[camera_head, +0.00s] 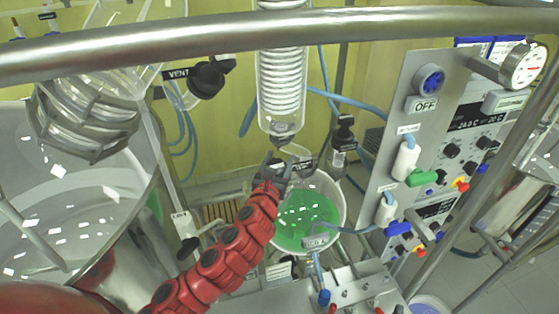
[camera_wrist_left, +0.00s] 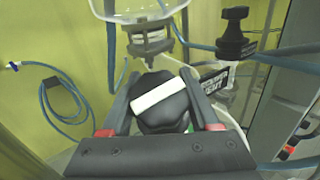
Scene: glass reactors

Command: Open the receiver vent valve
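My left gripper (camera_head: 277,168) is at the end of the red arm, just below the coiled glass condenser and beside the green-filled receiver (camera_head: 308,215). In the left wrist view, the two fingers (camera_wrist_left: 160,78) of my left gripper stand on either side of a black valve knob (camera_wrist_left: 163,108) with a white bar. The bar slants up to the right. I cannot tell whether the fingers touch the knob. In the head view the knob is mostly hidden by the gripper. My right gripper is not in view.
The glass condenser (camera_head: 282,85) hangs right above the gripper. Another black valve (camera_head: 342,133) stands close to its right. A metal rail (camera_head: 300,25) crosses the top. A control panel (camera_head: 402,150) stands at right, and a large glass vessel (camera_head: 70,200) at left.

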